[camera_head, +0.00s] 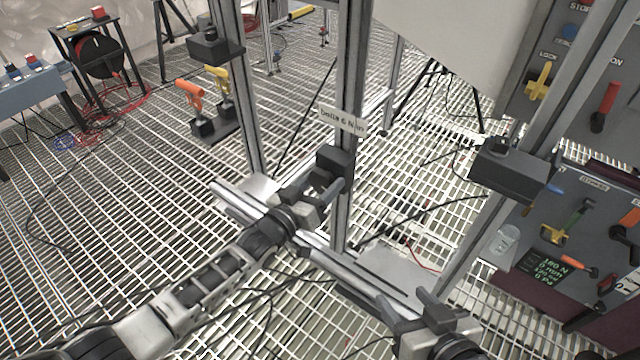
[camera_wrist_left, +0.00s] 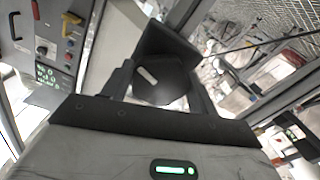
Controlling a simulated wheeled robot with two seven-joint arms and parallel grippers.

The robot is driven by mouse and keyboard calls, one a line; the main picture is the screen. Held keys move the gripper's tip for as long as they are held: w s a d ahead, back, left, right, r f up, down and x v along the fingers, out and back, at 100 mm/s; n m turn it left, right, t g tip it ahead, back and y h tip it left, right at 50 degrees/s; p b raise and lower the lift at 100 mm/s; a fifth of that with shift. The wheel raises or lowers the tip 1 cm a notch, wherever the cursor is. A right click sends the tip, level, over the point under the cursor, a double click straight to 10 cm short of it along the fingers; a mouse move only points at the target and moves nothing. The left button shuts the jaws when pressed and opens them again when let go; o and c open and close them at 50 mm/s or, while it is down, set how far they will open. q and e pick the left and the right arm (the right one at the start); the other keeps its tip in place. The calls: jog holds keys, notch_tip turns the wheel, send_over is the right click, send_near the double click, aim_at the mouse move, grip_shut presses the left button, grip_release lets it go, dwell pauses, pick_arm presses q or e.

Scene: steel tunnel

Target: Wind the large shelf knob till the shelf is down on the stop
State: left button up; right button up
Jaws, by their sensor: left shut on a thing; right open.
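A dark, many-sided knob (camera_wrist_left: 165,88) with a short white mark on its face sits between my left fingers in the left wrist view. My left gripper (camera_head: 322,190) is shut on it, beside the middle upright of the metal frame. A dark block (camera_head: 334,160) shows at the fingers in the head view; the knob is mostly hidden there. My right gripper (camera_head: 422,312) is open and empty at the lower right, apart from the frame. I cannot make out the shelf or its stop with certainty.
A label plate (camera_head: 343,122) is on the middle upright (camera_head: 352,60). Dark boxes sit on the left upright (camera_head: 214,45) and right post (camera_head: 512,170). A control panel (camera_head: 590,215) with levers and a green display stands at right. Cables lie on the grating floor.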

pick_arm(q)
jog(key=shift+f+n+b, duration=0.1)
jog(key=shift+n+b, duration=0.2)
jog(key=shift+n, duration=1.3)
jog(key=shift+n, duration=0.3)
jog(key=o, duration=1)
jog(key=shift+s, duration=0.1)
jog(key=p+v, duration=0.2)
jog(key=v, duration=1.4)
